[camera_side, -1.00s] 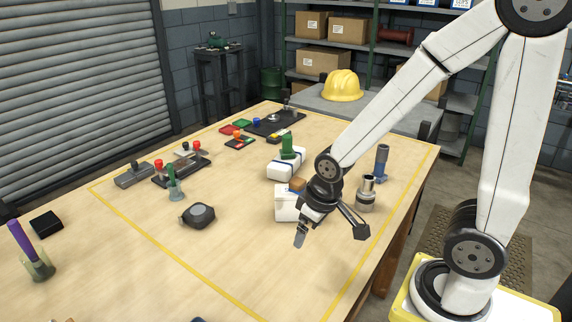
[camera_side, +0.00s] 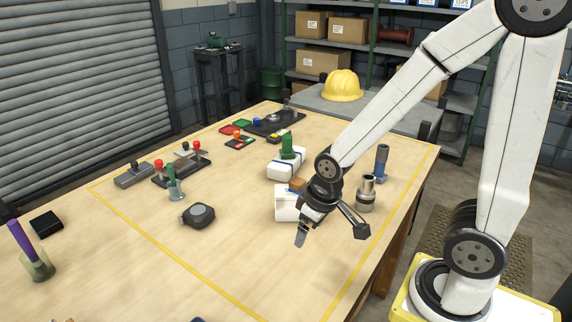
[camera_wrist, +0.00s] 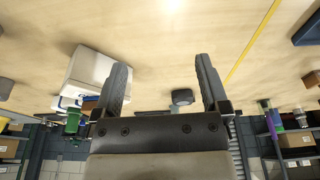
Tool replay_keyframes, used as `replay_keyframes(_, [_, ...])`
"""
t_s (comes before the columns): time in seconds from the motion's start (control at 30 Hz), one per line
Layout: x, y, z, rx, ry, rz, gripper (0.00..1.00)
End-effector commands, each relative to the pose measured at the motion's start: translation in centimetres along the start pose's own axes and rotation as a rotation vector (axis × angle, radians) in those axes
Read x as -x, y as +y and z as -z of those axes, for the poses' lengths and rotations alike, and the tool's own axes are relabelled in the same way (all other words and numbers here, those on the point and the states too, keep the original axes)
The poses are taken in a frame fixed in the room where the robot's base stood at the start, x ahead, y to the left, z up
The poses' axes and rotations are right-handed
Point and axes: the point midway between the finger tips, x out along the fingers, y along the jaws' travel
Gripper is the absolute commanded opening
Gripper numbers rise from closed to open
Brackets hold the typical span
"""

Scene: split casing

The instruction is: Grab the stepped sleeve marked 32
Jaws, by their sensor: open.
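Several stepped, sleeve-like parts stand on the wooden table; no number 32 is readable on any of them. A silver stepped part (camera_side: 367,194) stands to the right of my gripper, with a blue one (camera_side: 381,163) behind it. A green one (camera_side: 288,147) is at a white case (camera_side: 284,168), and another green one (camera_side: 174,186) stands at the left. A purple one (camera_side: 20,240) sits in a pale base at the far left. My gripper (camera_side: 330,234) is open and empty above the table; its two fingers show apart in the wrist view (camera_wrist: 162,72).
A white box (camera_side: 287,205) is partly hidden behind my gripper. A black tape measure (camera_side: 199,215) lies left of it, and a black block (camera_side: 46,224) at the far left. Fixtures with red knobs (camera_side: 182,170) stand further back. The front middle of the table is clear.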

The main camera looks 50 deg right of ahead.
Motion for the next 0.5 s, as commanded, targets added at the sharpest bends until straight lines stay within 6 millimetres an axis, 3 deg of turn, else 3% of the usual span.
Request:
replay_keyframes(0.27, [-0.6, 2.0, -0.8, 0.136, -0.113, -0.055, 0.95])
replay_keyframes(0.5, [-1.1, 6.7, -2.3, 0.394, -0.348, -0.167, 0.95])
